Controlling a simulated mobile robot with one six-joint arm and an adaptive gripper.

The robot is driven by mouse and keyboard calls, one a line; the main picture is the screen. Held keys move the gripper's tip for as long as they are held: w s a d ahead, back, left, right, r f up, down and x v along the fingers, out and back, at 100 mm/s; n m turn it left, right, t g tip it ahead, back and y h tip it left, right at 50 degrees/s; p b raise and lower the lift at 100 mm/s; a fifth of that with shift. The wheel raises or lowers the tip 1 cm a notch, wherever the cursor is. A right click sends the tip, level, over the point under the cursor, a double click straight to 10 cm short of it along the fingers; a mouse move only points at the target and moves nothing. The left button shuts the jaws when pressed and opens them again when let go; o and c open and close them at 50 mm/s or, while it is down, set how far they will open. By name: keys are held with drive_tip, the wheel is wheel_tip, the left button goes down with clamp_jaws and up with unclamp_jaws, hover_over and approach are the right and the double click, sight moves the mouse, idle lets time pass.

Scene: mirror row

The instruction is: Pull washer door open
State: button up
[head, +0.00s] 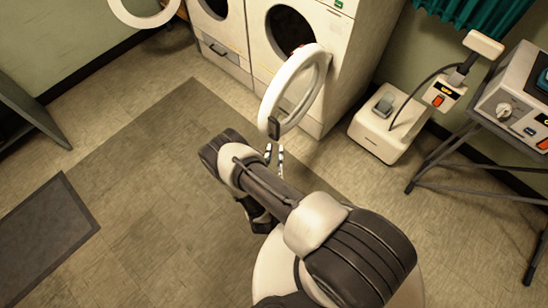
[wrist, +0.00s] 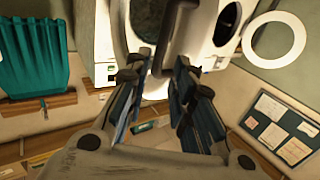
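The white washer (head: 312,35) stands at the top centre in the head view, with its dark round opening showing. Its ring-shaped door (head: 296,88) stands swung out from the front, hinged on the right side. A dark handle (head: 274,128) sits on the door's free edge; in the wrist view the handle (wrist: 180,32) reaches down towards the gap between my fingertips. My gripper (head: 274,153) is open, its two fingers apart, just below the handle. In the wrist view my gripper (wrist: 160,72) shows nothing clamped; I cannot tell whether a finger touches the handle.
A second white machine (head: 222,35) stands to the left, its ring door (head: 145,12) open too. A white box-shaped device (head: 380,132) stands on the floor to the right, near a metal-framed stand (head: 465,152). A dark mat (head: 45,228) lies at left. The floor between is clear.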

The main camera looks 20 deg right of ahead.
drive_tip(key=shift+v, duration=1)
drive_tip(key=shift+w, duration=0.1)
